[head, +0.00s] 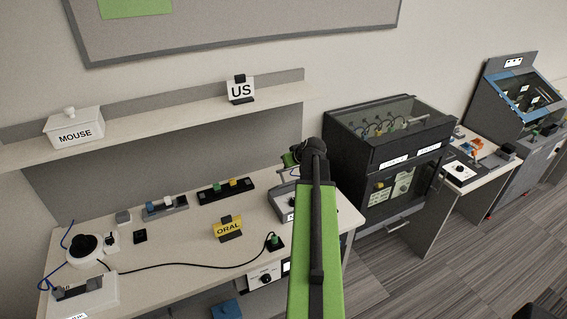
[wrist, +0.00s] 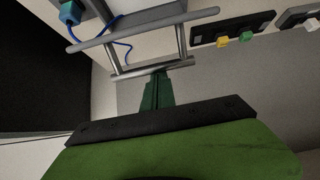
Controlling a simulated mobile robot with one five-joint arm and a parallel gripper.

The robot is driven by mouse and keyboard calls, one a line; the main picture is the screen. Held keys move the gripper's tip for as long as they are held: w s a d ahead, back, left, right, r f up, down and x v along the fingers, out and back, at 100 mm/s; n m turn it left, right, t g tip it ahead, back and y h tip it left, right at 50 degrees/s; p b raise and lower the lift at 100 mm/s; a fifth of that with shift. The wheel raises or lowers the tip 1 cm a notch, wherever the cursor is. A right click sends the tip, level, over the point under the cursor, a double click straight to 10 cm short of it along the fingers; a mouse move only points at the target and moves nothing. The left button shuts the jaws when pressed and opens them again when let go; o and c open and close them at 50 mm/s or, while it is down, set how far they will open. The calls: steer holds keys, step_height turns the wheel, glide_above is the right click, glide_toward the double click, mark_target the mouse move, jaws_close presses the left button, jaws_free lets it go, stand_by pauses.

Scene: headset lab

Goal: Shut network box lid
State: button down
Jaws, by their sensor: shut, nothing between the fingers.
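A grey box (head: 282,191), which I take to be the network box, stands at the right end of the white desk, mostly hidden behind my green arm in the head view. In the wrist view, a grey metal frame with round bars (wrist: 138,42) appears at upper left, perhaps part of the box or its lid. A blue plug (wrist: 70,13) and blue cable (wrist: 123,50) show beside it. My gripper (wrist: 161,75) is shut and empty, its dark green tip close to the nearest bar. I cannot tell whether they touch. The lid's angle is unclear.
A black strip with yellow and green switches (head: 226,189) lies left of the box. A yellow ORAL sign (head: 228,228) stands on the desk. A shelf (head: 170,123) with a US sign (head: 241,91) runs above. A black cabinet (head: 388,165) stands to the right.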

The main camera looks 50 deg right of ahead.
steer(key=shift+s+a+f+b, duration=0.2)
steer(key=shift+s+f, duration=0.05)
steer(key=shift+s, duration=0.3)
steer(key=shift+s+a+f+b, duration=0.25)
steer(key=shift+s, duration=0.25)
steer(key=shift+s+a+f+b, duration=0.2)
steer(key=shift+s+f, duration=0.05)
steer(key=shift+s, duration=0.3)
